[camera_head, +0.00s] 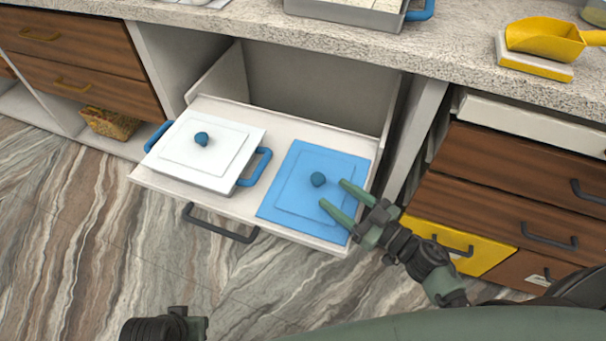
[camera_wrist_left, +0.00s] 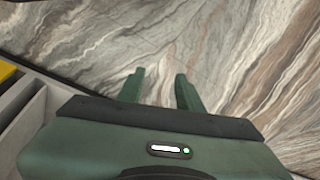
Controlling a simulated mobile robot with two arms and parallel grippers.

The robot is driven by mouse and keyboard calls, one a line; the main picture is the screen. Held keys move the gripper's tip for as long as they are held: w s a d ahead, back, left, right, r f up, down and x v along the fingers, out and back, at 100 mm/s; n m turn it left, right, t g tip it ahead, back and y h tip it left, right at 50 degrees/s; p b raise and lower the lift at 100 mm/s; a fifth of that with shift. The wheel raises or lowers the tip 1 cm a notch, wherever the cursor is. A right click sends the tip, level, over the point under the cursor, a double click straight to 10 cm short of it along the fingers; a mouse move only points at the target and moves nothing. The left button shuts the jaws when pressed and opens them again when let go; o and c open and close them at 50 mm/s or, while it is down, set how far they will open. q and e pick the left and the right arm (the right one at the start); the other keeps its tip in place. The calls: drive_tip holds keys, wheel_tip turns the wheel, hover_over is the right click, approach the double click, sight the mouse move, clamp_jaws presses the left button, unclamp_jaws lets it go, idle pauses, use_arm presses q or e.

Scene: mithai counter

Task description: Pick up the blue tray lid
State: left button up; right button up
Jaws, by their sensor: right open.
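The blue tray lid (camera_head: 287,205) lies flat in the right half of an open drawer, with a dark blue round knob (camera_head: 318,179) at its middle. My right gripper (camera_head: 330,193) is open over the lid, its two green fingers pointing at the knob from the lower right. The knob appears just beyond the fingertips; I cannot tell whether they touch it. My left gripper (camera_wrist_left: 159,88) shows in the left wrist view with its two fingers apart, empty, over the marbled floor. In the head view only part of the left arm shows at the bottom.
A white lidded tray (camera_head: 215,153) with blue handles sits left of the blue lid in the pulled-out drawer (camera_head: 290,233). The counter (camera_head: 450,50) above holds a metal tray (camera_head: 350,12) and a yellow scoop (camera_head: 545,40). Marbled floor (camera_head: 70,220) is clear in front.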

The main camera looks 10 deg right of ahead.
sight(323, 181)
drive_tip(key=shift+x, duration=0.8)
drive_tip(key=x, duration=0.3)
drive_tip(key=b+x, duration=0.1)
drive_tip(key=x, duration=0.1)
drive_tip(key=shift+w, duration=0.55)
use_arm(q)
drive_tip(key=v, duration=0.4)
drive_tip(key=shift+w+r, duration=0.15)
drive_tip(key=shift+r, duration=0.25)
use_arm(e)
clamp_jaws()
